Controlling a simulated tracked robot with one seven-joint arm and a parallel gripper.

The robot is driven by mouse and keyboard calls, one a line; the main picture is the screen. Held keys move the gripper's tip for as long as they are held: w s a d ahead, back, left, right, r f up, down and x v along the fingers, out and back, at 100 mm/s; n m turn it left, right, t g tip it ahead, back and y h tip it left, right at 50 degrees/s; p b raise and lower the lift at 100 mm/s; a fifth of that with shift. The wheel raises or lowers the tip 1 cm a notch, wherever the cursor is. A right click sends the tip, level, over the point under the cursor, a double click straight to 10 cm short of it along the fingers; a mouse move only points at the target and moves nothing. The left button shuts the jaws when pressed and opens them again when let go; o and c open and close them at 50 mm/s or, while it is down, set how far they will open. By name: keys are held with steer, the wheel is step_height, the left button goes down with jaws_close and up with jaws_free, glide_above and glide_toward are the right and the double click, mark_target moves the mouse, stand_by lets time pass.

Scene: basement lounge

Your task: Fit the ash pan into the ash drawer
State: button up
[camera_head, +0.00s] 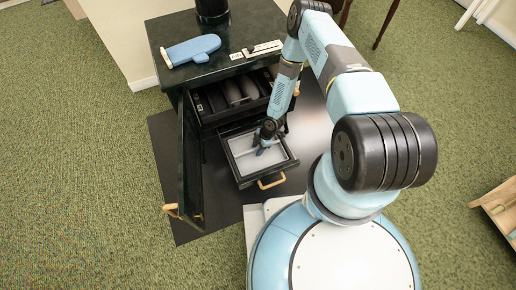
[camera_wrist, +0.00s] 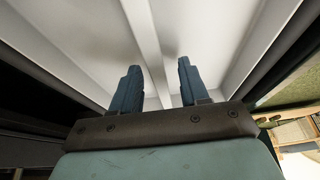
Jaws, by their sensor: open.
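The ash pan (camera_head: 243,162) is a shallow light-grey tray and lies inside the frame of the pulled-out black ash drawer (camera_head: 265,174), below the stove's opening. In the wrist view the pale pan (camera_wrist: 210,25) fills most of the picture, with a narrow raised bar (camera_wrist: 143,40) running across it. My gripper (camera_head: 264,149) points down over the pan; it also shows in the wrist view (camera_wrist: 159,72). Its two blue fingers are open, one on each side of the bar, with gaps. Whether the pan is fully seated, and whether the fingertips touch its floor, I cannot tell.
The stove door (camera_head: 190,165) stands open left of the drawer. A blue mitt-like object (camera_head: 192,49) and a small light tool (camera_head: 262,49) lie on the stove top (camera_head: 232,30). A dark floor plate (camera_head: 217,214) lies underneath. A wooden item (camera_head: 498,208) is at far right.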

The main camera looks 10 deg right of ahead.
steer(key=v, duration=1.2)
steer(key=shift+w, duration=0.15)
steer(key=w+d+r+m+t+h, duration=0.15)
steer(key=w+d+r, duration=0.35)
steer(key=r, duration=0.5)
steer(key=w+d+r+m+t+h, duration=0.1)
steer(key=w+d+r+m, duration=0.1)
steer(key=w+r, duration=0.6)
steer(key=s+d+r+m+t+h, duration=0.1)
steer(key=d+r+m, duration=0.15)
steer(key=r, duration=0.95)
steer(key=s+d+r+m+h, duration=0.1)
steer(key=d+r+m, duration=0.15)
steer(key=r, duration=0.85)
steer(key=s+d+r+m+t+h, duration=0.1)
steer(key=r+m, duration=0.2)
steer(key=r, duration=0.9)
steer(key=s+r+m, duration=0.3)
steer(key=s+r, duration=0.5)
steer(key=r, duration=0.3)
steer(key=s+r+m+t, duration=0.1)
steer(key=s+r+m, duration=0.2)
steer(key=s+r, duration=0.3)
steer(key=s+r+m+t+y, duration=0.1)
steer(key=s+r+m, duration=0.2)
steer(key=s, duration=1.1)
step_height(320, 180, up, 3)
steer(key=shift+s+a+f+m, duration=0.1)
steer(key=shift+s+a+m, duration=0.25)
steer(key=shift+a, duration=0.1)
